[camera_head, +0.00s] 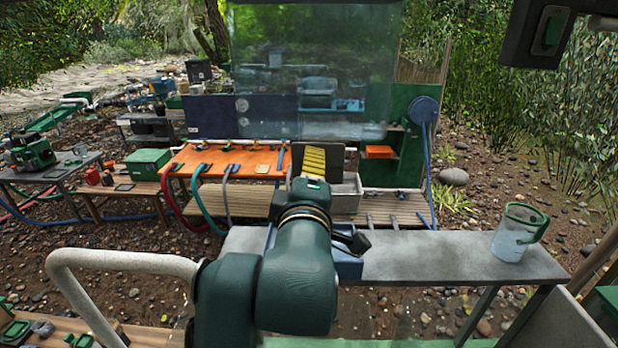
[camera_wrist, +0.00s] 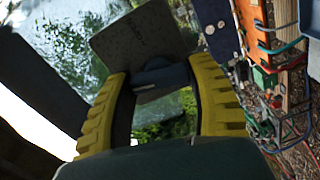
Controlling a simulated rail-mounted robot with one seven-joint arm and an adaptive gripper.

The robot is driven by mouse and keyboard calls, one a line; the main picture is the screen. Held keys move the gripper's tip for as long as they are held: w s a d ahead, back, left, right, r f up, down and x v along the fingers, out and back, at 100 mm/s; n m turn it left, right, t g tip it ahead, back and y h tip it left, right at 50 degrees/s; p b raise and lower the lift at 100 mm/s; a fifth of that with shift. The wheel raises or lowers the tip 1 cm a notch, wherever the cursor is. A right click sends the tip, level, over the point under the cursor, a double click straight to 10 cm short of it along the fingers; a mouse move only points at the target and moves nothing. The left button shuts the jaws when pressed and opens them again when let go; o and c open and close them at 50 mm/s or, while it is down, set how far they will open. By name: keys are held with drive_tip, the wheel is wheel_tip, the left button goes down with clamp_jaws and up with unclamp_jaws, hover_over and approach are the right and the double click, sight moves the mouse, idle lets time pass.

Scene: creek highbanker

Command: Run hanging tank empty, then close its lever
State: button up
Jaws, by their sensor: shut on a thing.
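The clear hanging tank (camera_head: 315,65) fills the upper middle of the head view; its water level cannot be told. My gripper (camera_head: 314,160) is below the tank's lower edge in that view, one yellow finger showing. In the wrist view my gripper (camera_wrist: 162,80) has its two ribbed yellow fingers shut on a dark blue-grey bar (camera_wrist: 162,76). The bar touches or joins a flat grey plate (camera_wrist: 133,38) with faint lettering. I take the bar for the tank's lever, but its joint is hidden. No water stream is clearly seen.
A grey bench (camera_head: 430,258) runs below my arm, with a clear green-handled jug (camera_head: 518,232) at its right. An orange table (camera_head: 225,165) with hoses stands behind at left. A blue reel (camera_head: 423,111) hangs on a green panel at right.

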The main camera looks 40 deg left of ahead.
drive_tip(key=shift+n+b, duration=0.3)
drive_tip(key=shift+n, duration=0.9)
drive_tip(key=o, duration=1.2)
drive_tip(key=v, duration=1.2)
